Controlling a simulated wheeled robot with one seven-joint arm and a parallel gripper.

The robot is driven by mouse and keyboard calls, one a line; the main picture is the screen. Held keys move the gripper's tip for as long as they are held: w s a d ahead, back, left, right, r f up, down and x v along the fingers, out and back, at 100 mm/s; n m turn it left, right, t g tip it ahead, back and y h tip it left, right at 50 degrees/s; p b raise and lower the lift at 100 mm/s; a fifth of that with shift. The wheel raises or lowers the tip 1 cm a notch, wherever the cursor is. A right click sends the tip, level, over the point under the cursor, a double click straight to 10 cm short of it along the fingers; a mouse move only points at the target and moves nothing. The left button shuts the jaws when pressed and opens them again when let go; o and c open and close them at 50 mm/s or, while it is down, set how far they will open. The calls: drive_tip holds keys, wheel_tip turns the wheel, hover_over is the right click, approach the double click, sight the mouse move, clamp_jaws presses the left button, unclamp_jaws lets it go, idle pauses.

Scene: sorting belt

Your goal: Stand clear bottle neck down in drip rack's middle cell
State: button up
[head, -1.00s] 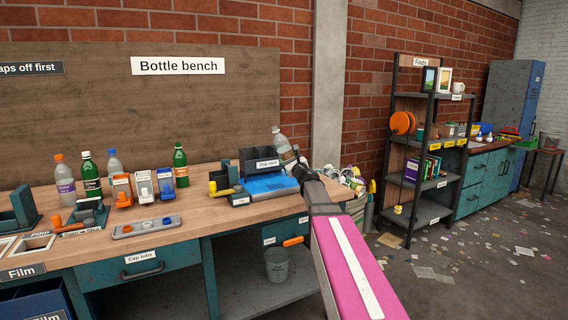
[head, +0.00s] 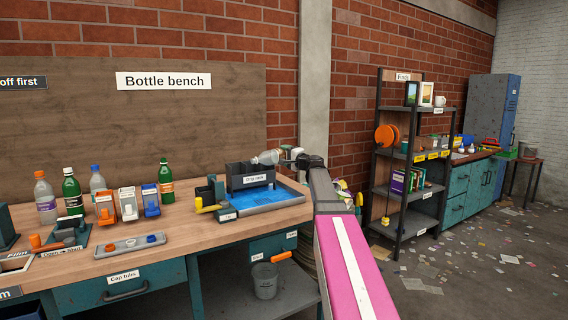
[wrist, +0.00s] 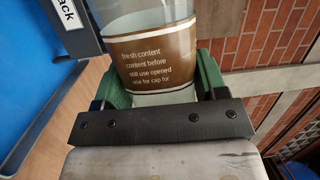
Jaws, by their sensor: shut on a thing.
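The clear bottle (head: 268,157) is held by my gripper (head: 291,153) above the right part of the drip rack, tilted close to level, its free end to the left. In the wrist view the clear bottle (wrist: 150,45) has a brown label and sits between the green fingers of my gripper (wrist: 158,80), shut on it. The dark drip rack (head: 236,170) stands at the back of the blue tray; its cells are hard to make out from here. Its label also shows at the left edge of the wrist view.
The blue drip tray (head: 240,203) has a yellow-handled device (head: 207,197) at its left. Several bottles, including a green one (head: 166,184), and small bins (head: 128,204) stand further left. A shelf unit (head: 411,184) is at the right.

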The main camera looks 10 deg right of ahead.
drive_tip(key=r+n, duration=0.1)
drive_tip(key=a+r+n, duration=0.1)
drive_tip(key=n, duration=0.1)
drive_tip(key=r+n+g, duration=0.1)
drive_tip(key=n, duration=0.1)
drive_tip(key=shift+s+a+r, duration=0.2)
drive_tip(key=shift+s+r, duration=0.05)
drive_tip(key=r+n, duration=0.1)
drive_tip(key=a+r+n, duration=0.1)
drive_tip(key=n, duration=0.1)
drive_tip(key=shift+s+r+g+h, duration=0.15)
drive_tip(key=shift+r+g+h, duration=0.05)
drive_tip(key=shift+g+h, duration=0.1)
drive_tip(key=a+n, duration=0.2)
drive_tip(key=s+a+r+n+h, duration=0.1)
drive_tip(key=n, duration=0.1)
drive_tip(key=shift+r, duration=0.1)
drive_tip(key=a+n, duration=0.1)
drive_tip(key=n+h, duration=0.1)
drive_tip(key=a+r+n, duration=0.1)
drive_tip(key=shift+s+a+n+g, duration=0.3)
drive_tip(key=shift+s, duration=0.1)
